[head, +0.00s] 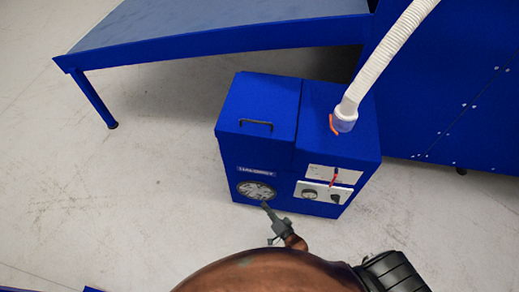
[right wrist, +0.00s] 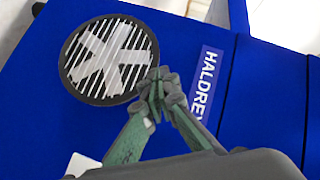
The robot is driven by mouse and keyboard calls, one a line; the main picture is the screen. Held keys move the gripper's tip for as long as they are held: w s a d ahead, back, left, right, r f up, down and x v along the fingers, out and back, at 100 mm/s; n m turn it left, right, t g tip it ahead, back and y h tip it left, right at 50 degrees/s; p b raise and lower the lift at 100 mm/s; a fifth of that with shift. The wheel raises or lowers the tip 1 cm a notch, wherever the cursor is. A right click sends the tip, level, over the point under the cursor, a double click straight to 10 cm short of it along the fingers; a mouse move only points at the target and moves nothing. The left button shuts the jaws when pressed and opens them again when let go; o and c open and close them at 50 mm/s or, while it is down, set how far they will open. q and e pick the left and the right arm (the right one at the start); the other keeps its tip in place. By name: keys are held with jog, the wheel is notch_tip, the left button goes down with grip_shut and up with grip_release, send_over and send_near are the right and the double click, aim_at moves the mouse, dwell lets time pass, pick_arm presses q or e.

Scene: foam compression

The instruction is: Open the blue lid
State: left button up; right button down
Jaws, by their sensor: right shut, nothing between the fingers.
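The blue lid (head: 262,97) is the left part of the top of a blue box, with a dark bar handle (head: 257,125) near its front edge. It lies flat and looks shut. My right gripper (head: 265,206) is in front of the box's front face, low down by the round slatted vent (head: 256,190), well below the handle. In the right wrist view its fingertips (right wrist: 157,84) are together and empty, overlapping the rim of the vent (right wrist: 108,58); I cannot tell whether they touch it. The lid and handle are not identifiable in that view. My left gripper is out of view.
A ribbed white hose (head: 385,55) rises from the box's right top. A control panel (head: 323,192) with knobs and a red part is on the front right. A blue table (head: 210,30) stands behind, a large blue cabinet (head: 450,95) to the right. Floor on the left is clear.

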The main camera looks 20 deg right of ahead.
jog(key=w+a+r+m+t+b, duration=0.2)
jog(key=w+r+m+t+b, duration=0.1)
jog(key=w+r, duration=0.15)
jog(key=m+t+h+b, duration=0.4)
jog(key=m+h+b, duration=1.1)
jog(key=m, duration=1.4)
send_near(265, 135)
jog(key=w+d+f+h+p, duration=0.2)
jog(key=w+d, duration=0.1)
jog(key=w, duration=0.2)
jog(key=r, duration=0.3)
jog(key=shift+w+a+r, duration=0.15)
jog(key=shift+w+a, duration=0.05)
jog(key=shift+w, duration=0.05)
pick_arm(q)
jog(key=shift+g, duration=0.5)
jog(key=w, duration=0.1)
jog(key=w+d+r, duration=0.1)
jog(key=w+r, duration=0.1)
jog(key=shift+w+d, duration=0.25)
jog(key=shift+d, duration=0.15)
pick_arm(e)
jog(key=shift+r, duration=0.4)
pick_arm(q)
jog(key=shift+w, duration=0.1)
pick_arm(e)
jog(key=shift+r, duration=0.1)
